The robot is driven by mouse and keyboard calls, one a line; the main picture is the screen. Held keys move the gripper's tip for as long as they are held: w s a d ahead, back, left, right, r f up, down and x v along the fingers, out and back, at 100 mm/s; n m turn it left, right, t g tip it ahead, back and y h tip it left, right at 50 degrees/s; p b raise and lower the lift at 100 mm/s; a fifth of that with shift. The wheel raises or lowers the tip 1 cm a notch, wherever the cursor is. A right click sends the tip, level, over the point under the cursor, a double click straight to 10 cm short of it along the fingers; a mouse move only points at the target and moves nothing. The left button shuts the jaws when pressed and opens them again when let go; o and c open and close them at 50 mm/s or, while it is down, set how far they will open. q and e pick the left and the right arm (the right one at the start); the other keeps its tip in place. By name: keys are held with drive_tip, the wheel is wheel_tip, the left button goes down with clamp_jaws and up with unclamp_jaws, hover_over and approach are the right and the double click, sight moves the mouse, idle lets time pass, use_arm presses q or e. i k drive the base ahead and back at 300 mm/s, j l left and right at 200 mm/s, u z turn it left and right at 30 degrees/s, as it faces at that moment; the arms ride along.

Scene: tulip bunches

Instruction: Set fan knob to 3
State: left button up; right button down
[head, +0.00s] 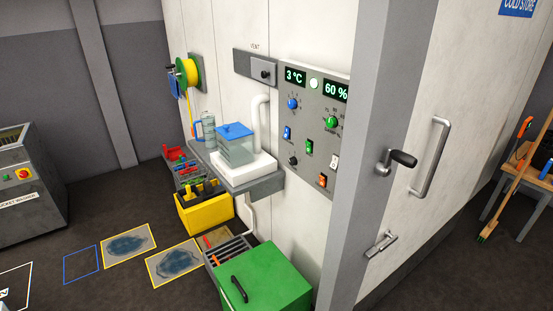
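A grey control panel (312,143) is fixed to the pale wall, right of centre. It carries a blue knob (292,103), a green knob (331,121) and, lower left, a small black knob (292,160). The labels are too small to read, so I cannot tell for certain which is the fan knob or what it is set to. Displays above read 3 °C (295,77) and 60 % (336,91). Neither of my grippers is in view.
Blue (287,133), green (309,146), white (334,162) and orange (323,181) switches share the panel. A VENT box (255,67) is up left. A door handle (398,160) juts out right.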

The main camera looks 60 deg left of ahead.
sight(292, 161)
drive_tip(key=k+j, duration=0.1)
drive_tip(key=j, duration=0.95)
drive_tip(key=k+j, duration=0.15)
drive_tip(key=j, duration=0.4)
drive_tip(key=k+j, duration=0.1)
drive_tip(key=j, duration=0.95)
drive_tip(key=k, duration=0.05)
